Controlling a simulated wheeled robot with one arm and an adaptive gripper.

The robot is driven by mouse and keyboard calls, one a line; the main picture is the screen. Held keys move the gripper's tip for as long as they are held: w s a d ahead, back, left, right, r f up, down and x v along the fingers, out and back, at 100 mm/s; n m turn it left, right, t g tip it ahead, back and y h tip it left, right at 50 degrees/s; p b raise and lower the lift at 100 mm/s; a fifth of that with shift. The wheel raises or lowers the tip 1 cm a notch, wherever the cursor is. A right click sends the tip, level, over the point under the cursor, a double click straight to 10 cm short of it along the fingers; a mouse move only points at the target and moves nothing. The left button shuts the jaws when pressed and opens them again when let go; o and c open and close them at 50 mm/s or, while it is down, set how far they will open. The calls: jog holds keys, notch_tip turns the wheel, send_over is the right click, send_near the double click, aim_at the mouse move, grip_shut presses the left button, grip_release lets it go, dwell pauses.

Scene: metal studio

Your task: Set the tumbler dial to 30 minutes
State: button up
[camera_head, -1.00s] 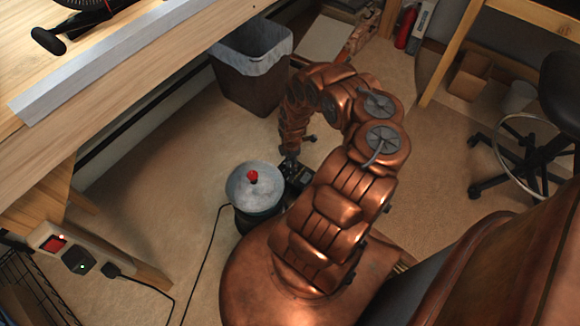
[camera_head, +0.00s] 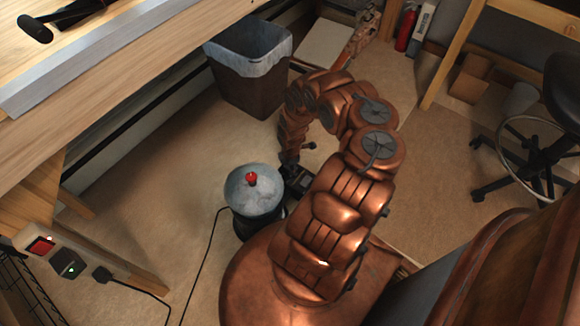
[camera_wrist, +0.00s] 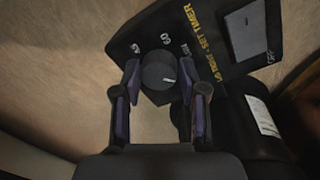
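The tumbler (camera_head: 254,190) stands on the floor in the head view, a dark drum with a grey lid and red knob. Its black timer dial (camera_wrist: 158,70) is in the wrist view, on a dark panel (camera_wrist: 215,68) lettered "SET TIMER". The numbers 45 and 60 show above the dial. A short white mark on the dial points right and slightly down. My gripper (camera_wrist: 159,86) is open, with one finger on each side of the dial. Small gaps seem to separate the fingertips from it. The 30 mark is not visible.
A grey switch (camera_wrist: 254,30) marked OFF sits right of the dial. A power strip (camera_head: 70,262) and black cable (camera_head: 203,262) lie left of the tumbler. A wooden workbench (camera_head: 110,85), a lined bin (camera_head: 249,85) and a wheeled stool (camera_head: 540,150) stand around.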

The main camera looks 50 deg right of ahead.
jog(key=c, duration=0.7)
jog(key=shift+o, duration=0.2)
